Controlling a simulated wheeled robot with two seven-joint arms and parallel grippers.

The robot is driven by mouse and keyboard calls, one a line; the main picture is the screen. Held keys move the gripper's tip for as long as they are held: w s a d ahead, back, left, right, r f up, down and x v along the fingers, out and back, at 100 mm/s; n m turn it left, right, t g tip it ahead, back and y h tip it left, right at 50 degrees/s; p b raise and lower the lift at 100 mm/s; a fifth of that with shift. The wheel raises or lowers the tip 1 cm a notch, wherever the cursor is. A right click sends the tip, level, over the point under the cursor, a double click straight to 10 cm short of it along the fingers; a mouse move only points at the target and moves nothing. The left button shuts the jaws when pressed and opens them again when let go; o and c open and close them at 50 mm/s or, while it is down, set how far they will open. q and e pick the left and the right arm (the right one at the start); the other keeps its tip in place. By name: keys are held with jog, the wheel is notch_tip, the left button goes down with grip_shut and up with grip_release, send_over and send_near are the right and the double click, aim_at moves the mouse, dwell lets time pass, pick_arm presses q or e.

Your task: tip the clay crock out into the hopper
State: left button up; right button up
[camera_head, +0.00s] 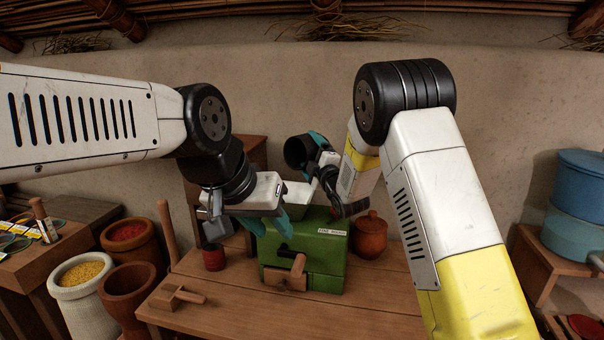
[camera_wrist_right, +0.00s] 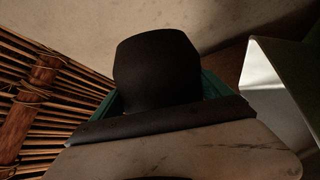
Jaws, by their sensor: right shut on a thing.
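The dark clay crock (camera_head: 296,152) is in my right gripper (camera_head: 318,143), whose teal fingers are shut on it. The crock is tilted well over, above the hopper (camera_head: 302,208) on the green mill (camera_head: 318,262). In the right wrist view the crock (camera_wrist_right: 158,72) hides much of the teal fingers, and the pale metal hopper (camera_wrist_right: 272,82) shows at the right. The crock's contents cannot be made out. My left gripper (camera_head: 268,228) has its teal fingers apart, pointing down by the mill's left upper side; no held thing shows between them.
The mill stands on a wooden table (camera_head: 240,318). A red cup (camera_head: 214,257), a wooden scoop (camera_head: 178,298) and a lidded clay pot (camera_head: 369,238) are near it. Tubs of grain (camera_head: 82,272) stand left. Blue containers (camera_head: 580,190) stand right.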

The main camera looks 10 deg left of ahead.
aim_at(294, 140)
jog(key=shift+s+a+r+n+y, duration=0.2)
jog(key=shift+r+n+y, duration=0.15)
jog(key=shift+n, duration=0.35)
jog(key=shift+s+a+f+n+y, duration=0.15)
jog(key=shift+n+y, duration=0.15)
jog(key=shift+n, duration=0.25)
jog(key=shift+s+f+n+y, duration=0.15)
jog(key=shift+n+y, duration=0.1)
jog(key=shift+n, duration=0.3)
jog(key=shift+s+a+r+n+g+y, duration=0.25)
jog(key=shift+n+y, duration=0.2)
jog(key=shift+n, duration=0.5)
jog(key=shift+s+a+r+n+y, duration=0.1)
jog(key=shift+s+r+n+y, duration=0.3)
jog(key=shift+n, duration=0.5)
jog(key=shift+s+a+r+n+g+y, duration=0.25)
jog(key=shift+n+y, duration=0.3)
jog(key=shift+n, duration=0.4)
dwell(1.4)
